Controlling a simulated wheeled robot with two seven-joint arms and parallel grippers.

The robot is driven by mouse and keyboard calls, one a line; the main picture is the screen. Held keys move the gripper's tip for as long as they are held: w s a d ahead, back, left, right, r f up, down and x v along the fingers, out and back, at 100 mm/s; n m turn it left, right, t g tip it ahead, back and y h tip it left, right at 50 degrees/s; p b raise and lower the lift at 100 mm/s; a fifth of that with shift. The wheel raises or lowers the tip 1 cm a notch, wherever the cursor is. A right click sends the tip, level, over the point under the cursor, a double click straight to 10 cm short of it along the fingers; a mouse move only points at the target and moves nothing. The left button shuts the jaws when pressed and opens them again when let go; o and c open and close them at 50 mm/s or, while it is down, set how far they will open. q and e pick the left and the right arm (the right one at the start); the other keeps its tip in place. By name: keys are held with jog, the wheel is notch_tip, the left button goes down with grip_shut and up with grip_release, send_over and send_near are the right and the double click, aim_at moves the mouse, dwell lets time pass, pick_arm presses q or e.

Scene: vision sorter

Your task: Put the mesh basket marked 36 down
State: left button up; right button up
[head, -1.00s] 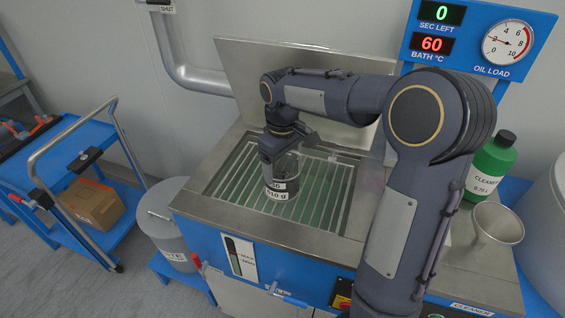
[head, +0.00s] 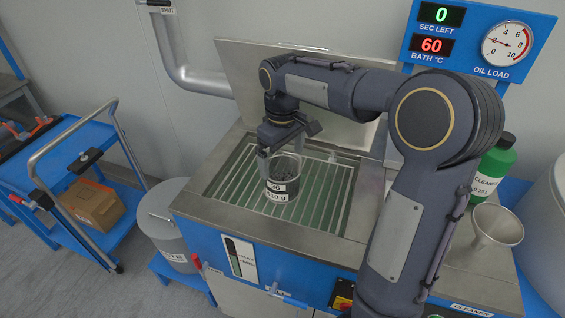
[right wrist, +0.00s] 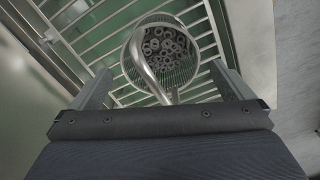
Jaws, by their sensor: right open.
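The mesh basket marked 36 (head: 283,187) stands upright on the slatted rack of the open washer tank, its black and white labels facing front. In the right wrist view the basket (right wrist: 180,68) is seen from above, with many small dark rings inside and a curved metal handle. My right gripper (head: 284,148) is open above the basket's rim. In the right wrist view its two fingers (right wrist: 162,98) are apart at either side of the handle, not touching it as far as I can tell. My left gripper is out of view.
The washer's rack (head: 325,195) has free slats right of the basket. The raised lid (head: 245,75) stands behind. A green cleaner bottle (head: 495,165) and metal funnel (head: 497,226) stand at right. A grey bin (head: 165,232) and blue cart (head: 75,165) are at left.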

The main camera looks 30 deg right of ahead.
notch_tip(320, 180, up, 8)
jog(key=shift+r+p, duration=0.1)
jog(key=shift+p, duration=0.25)
jog(key=shift+r, duration=0.4)
jog(key=shift+s, duration=0.15)
jog(key=s+a+f+m+t+y, duration=0.1)
jog(key=s+a+f+t, duration=0.1)
jog(key=s, duration=0.5)
jog(key=s+a+f+m+t+y, duration=0.1)
jog(key=s+a+f+m, duration=0.1)
jog(key=s, duration=0.5)
jog(key=s+a+f+m+t+y, duration=0.1)
jog(key=s+a+f+m+t, duration=0.1)
jog(key=s+f, duration=0.3)
jog(key=s+a, duration=0.1)
jog(key=s, duration=0.2)
jog(key=shift+a+f+t+y, duration=0.3)
jog(key=shift+f+y, duration=0.1)
jog(key=shift+s, duration=0.1)
